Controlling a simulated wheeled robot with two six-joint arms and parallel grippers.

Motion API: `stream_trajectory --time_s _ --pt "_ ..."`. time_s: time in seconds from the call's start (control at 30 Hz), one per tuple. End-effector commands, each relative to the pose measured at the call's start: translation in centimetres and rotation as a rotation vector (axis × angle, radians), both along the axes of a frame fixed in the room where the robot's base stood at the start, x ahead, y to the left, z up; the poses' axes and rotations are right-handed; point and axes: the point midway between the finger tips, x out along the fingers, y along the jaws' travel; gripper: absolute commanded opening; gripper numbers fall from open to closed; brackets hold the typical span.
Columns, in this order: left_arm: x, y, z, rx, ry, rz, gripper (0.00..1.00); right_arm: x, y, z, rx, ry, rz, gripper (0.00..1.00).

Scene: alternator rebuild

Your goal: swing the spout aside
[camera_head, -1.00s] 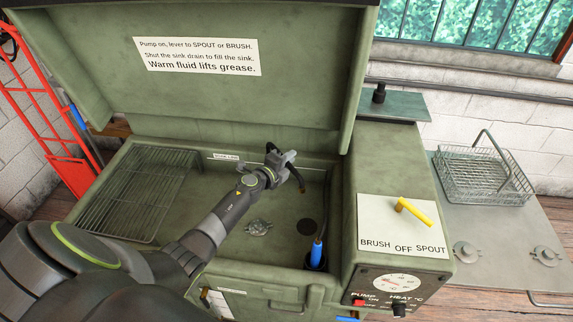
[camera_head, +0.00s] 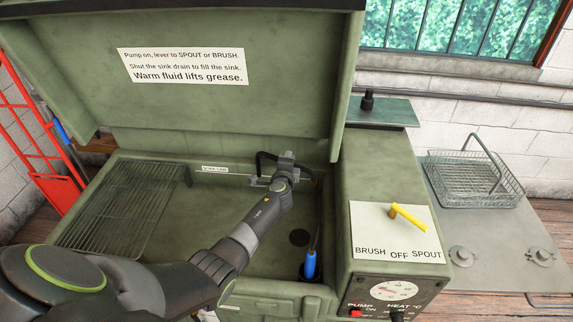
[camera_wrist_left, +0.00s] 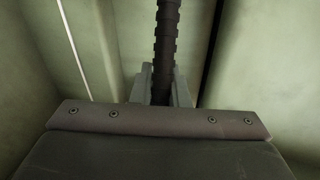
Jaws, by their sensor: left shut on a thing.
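The black spout (camera_head: 263,160) stands at the back right of the green wash sink (camera_head: 125,172), under the raised lid. My left gripper (camera_head: 286,158) reaches across the sink and is shut on the spout near the back wall. The wrist view shows the spout as a dark ribbed hose (camera_wrist_left: 166,45) running between the two fingers of my left gripper (camera_wrist_left: 163,88). The fingers hide part of the spout in the head view. My right gripper is not in view.
A wire rack (camera_head: 120,210) fills the sink's left side. A blue-handled brush (camera_head: 310,264) stands at the front right. The yellow lever (camera_head: 408,217) is on the right housing, above the printed labels. A wire basket (camera_head: 475,180) stands on the right side table.

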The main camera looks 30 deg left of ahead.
Motion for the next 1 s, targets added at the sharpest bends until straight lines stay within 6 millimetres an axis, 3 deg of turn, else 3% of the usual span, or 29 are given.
stream_trajectory --time_s 0.37,0.4,0.57,1.0 --pt "0.11 -0.01 0.16 0.000 -0.002 0.004 0.00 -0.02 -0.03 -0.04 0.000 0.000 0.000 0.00" --pt "0.11 -0.01 0.16 0.000 -0.002 0.004 0.16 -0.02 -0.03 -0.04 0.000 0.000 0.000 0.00" --pt "0.09 0.00 0.11 0.000 -0.001 0.004 0.36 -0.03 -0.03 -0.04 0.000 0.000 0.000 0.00" --pt "-0.77 -0.34 0.22 -0.002 0.001 0.003 0.36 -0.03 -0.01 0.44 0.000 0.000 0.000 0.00"
